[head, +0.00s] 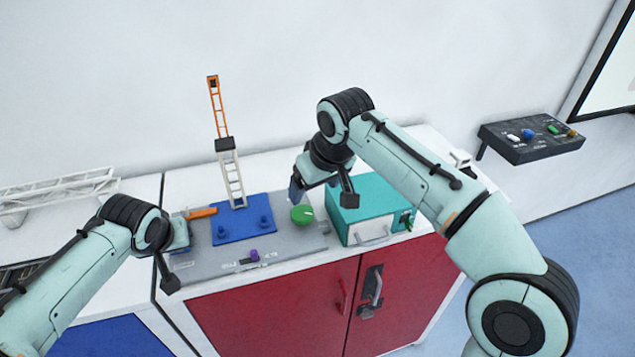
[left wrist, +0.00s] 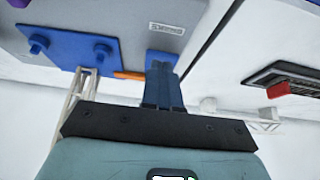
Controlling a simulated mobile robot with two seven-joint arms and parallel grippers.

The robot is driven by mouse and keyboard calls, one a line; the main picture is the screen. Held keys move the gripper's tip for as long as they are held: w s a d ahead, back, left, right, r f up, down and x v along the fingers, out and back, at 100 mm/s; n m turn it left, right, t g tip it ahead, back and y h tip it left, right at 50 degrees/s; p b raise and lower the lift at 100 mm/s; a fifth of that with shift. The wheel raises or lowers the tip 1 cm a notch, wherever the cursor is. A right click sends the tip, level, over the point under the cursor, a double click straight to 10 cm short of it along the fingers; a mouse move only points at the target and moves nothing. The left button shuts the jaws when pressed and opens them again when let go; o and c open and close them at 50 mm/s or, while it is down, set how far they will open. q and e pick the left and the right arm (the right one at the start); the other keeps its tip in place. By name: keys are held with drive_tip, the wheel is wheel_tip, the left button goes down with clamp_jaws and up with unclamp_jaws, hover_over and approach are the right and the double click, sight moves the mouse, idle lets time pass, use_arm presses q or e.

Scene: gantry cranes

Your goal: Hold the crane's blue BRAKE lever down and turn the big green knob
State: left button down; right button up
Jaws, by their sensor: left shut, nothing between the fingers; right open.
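The big green knob (head: 302,214) sits on the right part of the grey crane panel (head: 290,240) and has a pale mark on top. My right gripper (head: 296,190) is open just above and behind the knob, apart from it as far as I can tell. My left gripper (head: 180,240) is at the panel's left end. In the left wrist view its fingers (left wrist: 163,82) are shut together over a blue part (left wrist: 161,58), probably the BRAKE lever. The fingers hide much of this part, so I cannot tell whether it is pressed down.
The crane tower (head: 231,175) stands on a blue plate (head: 243,224) with blue pegs. An orange bar (head: 202,212) lies beside my left gripper. A purple knob (head: 254,255) is at the panel's front. A teal box (head: 372,207) stands close right of the green knob.

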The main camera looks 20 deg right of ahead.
use_arm(q)
wheel_tip(320, 180, up, 12)
drive_tip(key=s, duration=0.2)
drive_tip(key=shift+s+d+f, duration=0.15)
drive_tip(key=shift+s+f, duration=0.05)
drive_tip(key=shift+s, duration=0.15)
use_arm(e)
drive_tip(key=shift+w+d+f, duration=0.1)
drive_tip(key=shift+w+d, duration=0.2)
drive_tip(key=shift+d, duration=0.05)
drive_tip(key=shift+s, duration=0.1)
